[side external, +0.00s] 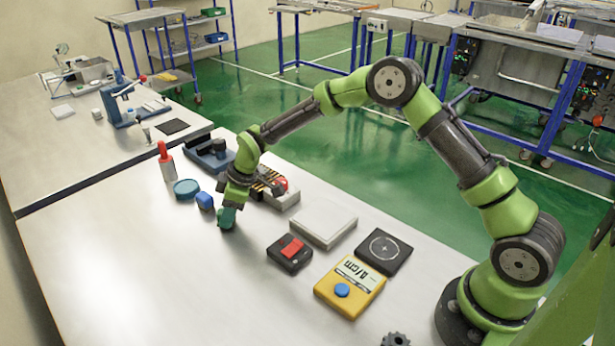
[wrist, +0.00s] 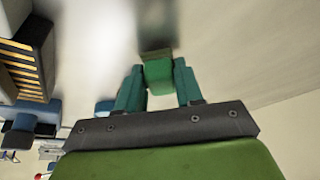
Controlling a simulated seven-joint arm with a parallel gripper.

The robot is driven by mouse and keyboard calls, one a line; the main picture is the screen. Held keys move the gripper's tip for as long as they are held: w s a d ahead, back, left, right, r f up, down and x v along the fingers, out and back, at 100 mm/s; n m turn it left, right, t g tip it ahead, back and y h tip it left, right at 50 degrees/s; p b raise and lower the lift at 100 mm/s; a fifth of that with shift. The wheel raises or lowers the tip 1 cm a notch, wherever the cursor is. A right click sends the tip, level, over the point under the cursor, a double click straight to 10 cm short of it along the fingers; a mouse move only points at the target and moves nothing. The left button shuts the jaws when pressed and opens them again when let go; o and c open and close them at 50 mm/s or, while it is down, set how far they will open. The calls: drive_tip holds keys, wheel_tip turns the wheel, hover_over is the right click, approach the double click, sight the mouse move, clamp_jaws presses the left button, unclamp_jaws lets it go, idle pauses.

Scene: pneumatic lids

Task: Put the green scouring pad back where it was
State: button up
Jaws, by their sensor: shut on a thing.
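The green scouring pad (wrist: 158,76) is between the two teal fingers of my gripper (wrist: 158,70) in the wrist view. Its far end looks darker, brownish grey. My gripper (side external: 228,219) is shut on it and points down, low over the metal table. In the side view the pad is hard to tell from the teal fingers, and I cannot tell whether it touches the table. The place where the pad was is not marked in any way that I can see.
A blue block (side external: 204,201) and a teal round piece (side external: 186,189) lie close left of my gripper. A slotted box (side external: 272,187) stands behind right. A pale flat box (side external: 323,227), red-switch box (side external: 289,253) and yellow meter (side external: 350,287) lie right. The front left table (side external: 130,260) is clear.

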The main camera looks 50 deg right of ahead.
drive_tip(key=shift+f, duration=0.25)
drive_tip(key=o, duration=1)
drive_tip(key=shift+f, duration=0.1)
